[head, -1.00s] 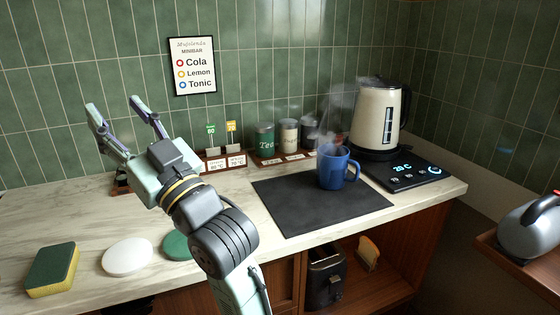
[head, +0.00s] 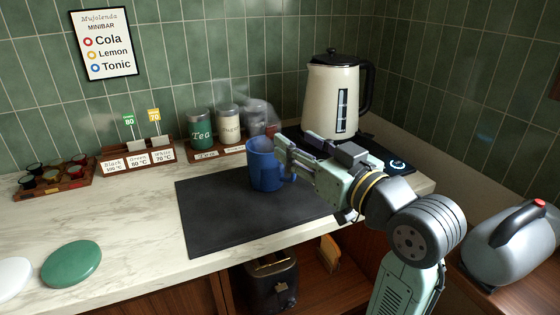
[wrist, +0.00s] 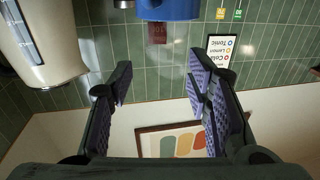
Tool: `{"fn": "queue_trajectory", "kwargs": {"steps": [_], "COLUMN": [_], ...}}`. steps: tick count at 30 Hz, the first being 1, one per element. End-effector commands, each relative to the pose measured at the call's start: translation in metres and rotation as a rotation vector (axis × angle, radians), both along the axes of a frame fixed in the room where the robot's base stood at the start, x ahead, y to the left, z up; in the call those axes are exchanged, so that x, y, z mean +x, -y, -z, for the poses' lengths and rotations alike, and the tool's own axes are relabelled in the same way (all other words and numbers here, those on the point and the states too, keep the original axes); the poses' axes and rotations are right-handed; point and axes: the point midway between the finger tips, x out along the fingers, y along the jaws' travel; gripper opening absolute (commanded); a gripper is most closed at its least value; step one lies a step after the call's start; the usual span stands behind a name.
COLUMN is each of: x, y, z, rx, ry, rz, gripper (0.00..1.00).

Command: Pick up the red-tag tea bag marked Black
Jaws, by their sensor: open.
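A dark red tag (wrist: 157,33) shows upside down in the wrist view, just beyond the rim of the blue mug and between my fingers. Its print is too small to read. In the head view a small dark red patch (head: 272,130) shows at the mug's rim, partly veiled by steam; the bag itself is hidden. The blue mug (head: 262,165) stands on the black mat, also in the wrist view (wrist: 168,9). My gripper (head: 282,156) is open and empty in the wrist view (wrist: 163,85). In the head view its fingertips overlap the mug's right side; contact cannot be told.
The tea holder (head: 138,160) at the left has green (head: 129,121) and yellow (head: 154,114) tags. A cream kettle (head: 333,95) stands close behind my gripper. Canisters (head: 200,130) stand behind the mug. The mat's (head: 215,225) front left is clear.

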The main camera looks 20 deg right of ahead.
Motion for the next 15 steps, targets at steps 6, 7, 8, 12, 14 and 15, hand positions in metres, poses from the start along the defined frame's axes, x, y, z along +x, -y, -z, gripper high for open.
{"fn": "queue_trajectory", "kwargs": {"steps": [6,7,8,12,14,15], "x": [0.007,0.012,0.017,0.038,0.043,0.046], "y": [0.004,0.003,0.001,-0.002,-0.004,-0.004], "z": [0.002,0.002,0.002,0.002,0.003,0.003], "rx": [-0.001,-0.001,-0.001,0.001,0.000,-0.001], "ry": [-0.017,-0.017,-0.017,-0.017,-0.016,-0.015], "rz": [0.008,0.008,0.008,0.009,0.009,0.011], "gripper": [0.45,0.45,0.45,0.45,0.45,0.45]}}
